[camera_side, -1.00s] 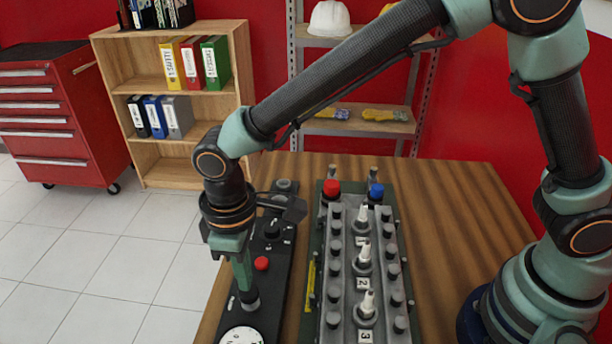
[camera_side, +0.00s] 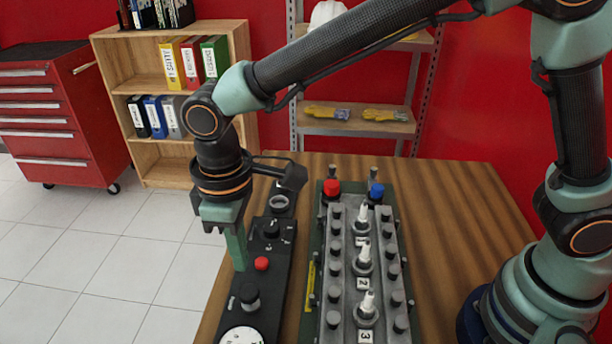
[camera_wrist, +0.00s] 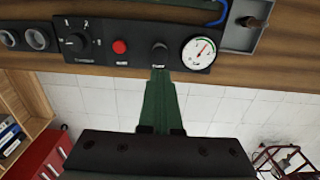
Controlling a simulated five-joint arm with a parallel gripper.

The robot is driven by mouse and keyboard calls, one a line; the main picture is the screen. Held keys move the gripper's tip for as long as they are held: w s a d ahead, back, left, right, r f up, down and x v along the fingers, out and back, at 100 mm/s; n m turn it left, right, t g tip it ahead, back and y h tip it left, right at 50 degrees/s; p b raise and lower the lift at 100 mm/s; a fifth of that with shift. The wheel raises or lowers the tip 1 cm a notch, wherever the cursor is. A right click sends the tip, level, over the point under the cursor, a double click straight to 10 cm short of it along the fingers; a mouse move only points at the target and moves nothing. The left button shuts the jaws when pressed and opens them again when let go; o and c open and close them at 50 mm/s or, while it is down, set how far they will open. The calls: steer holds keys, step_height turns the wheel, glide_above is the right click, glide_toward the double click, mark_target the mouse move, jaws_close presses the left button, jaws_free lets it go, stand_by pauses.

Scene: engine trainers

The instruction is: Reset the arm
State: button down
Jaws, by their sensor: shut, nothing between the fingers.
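My gripper (camera_side: 238,264) is shut and empty, pointing down above the left side of the black control panel (camera_side: 262,289). In the side view its fingertips show just left of the red button (camera_side: 262,263) and behind the black knob (camera_side: 249,296). In the wrist view the closed green fingers (camera_wrist: 158,78) end close to the black knob (camera_wrist: 159,53). They appear apart from it. My arm reaches across the table from the right.
The engine trainer (camera_side: 361,270) with numbered spark plugs stands right of the panel, with red (camera_side: 331,187) and blue (camera_side: 376,190) caps at its back. A dial gauge (camera_wrist: 199,52) sits on the panel. The wooden table (camera_side: 455,215) is clear to the right.

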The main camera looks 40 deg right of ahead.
steer(key=w+d+r+m+t+y, duration=0.1)
steer(key=d+r+m, duration=0.1)
steer(key=d+r, duration=0.35)
steer(key=w+d+r+m+t, duration=0.1)
steer(key=d+r+m, duration=0.15)
steer(key=d, duration=0.65)
steer(key=s+d+r+m+t, duration=0.1)
steer(key=s+d+m, duration=0.1)
steer(key=d, duration=0.5)
steer(key=s+d+r+m+t+h, duration=0.1)
steer(key=s+d+m+t, duration=0.1)
steer(key=d, duration=0.6)
steer(key=shift+s+d+r+t, duration=0.2)
steer(key=shift+s+d+t, duration=0.1)
steer(key=shift+s, duration=0.5)
